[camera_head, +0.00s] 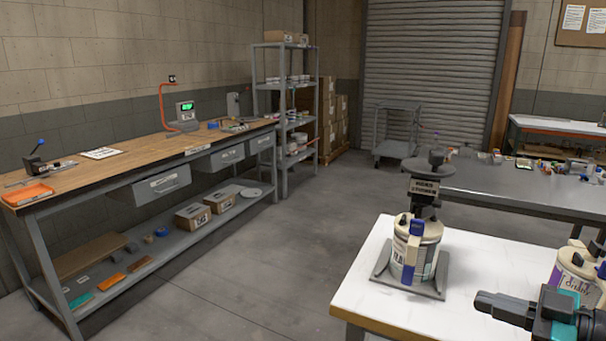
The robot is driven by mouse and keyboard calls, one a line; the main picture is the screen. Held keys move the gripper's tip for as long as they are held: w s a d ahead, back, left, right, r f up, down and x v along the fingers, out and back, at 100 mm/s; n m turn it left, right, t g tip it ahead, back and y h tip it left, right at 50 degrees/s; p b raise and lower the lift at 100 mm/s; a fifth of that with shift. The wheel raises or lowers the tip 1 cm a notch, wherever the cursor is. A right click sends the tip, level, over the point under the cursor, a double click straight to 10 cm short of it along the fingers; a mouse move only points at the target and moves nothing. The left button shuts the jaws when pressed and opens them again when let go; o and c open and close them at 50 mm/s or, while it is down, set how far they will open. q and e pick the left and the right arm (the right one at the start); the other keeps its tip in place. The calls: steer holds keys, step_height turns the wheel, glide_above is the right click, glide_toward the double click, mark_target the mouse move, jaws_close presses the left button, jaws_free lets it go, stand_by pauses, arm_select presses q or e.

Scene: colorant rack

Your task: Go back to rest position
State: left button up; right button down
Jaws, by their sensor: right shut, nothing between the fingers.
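My right gripper (488,303) is at the lower right, coming in from the right edge. Its dark fingers point left, are shut and hold nothing. It is in front of the white-topped table (372,290) in the picture. A paint can (422,246) with a blue and tan clamp or strap stands on a grey base on that table, to the left of and beyond the gripper, apart from it. A second can (572,280) stands at the right edge, behind the gripper and partly hidden. My left gripper is not in view.
A dark mixer head (436,162) stands above the first can. A long wooden workbench (110,165) runs along the left wall. A grey shelf rack (284,95) and a cart (396,135) stand at the back. A grey table (480,185) is at right. The middle floor is clear.

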step_height(320, 180, down, 11)
steer(key=s+a+m+t+h, duration=0.1)
steer(key=s+m+t+h, duration=0.1)
steer(key=m+t+h, duration=0.15)
steer(key=s+a+f+m+g+h, duration=0.2)
steer(key=s+a+f+h, duration=0.1)
steer(key=s+a+f, duration=0.3)
steer(key=s+a+f+m+g+h, duration=0.2)
steer(key=s+a+f, duration=0.3)
steer(key=f, duration=0.5)
steer(key=shift+s+a+m+h, duration=0.35)
steer(key=shift+a+m+h, duration=0.15)
steer(key=shift+m, duration=0.25)
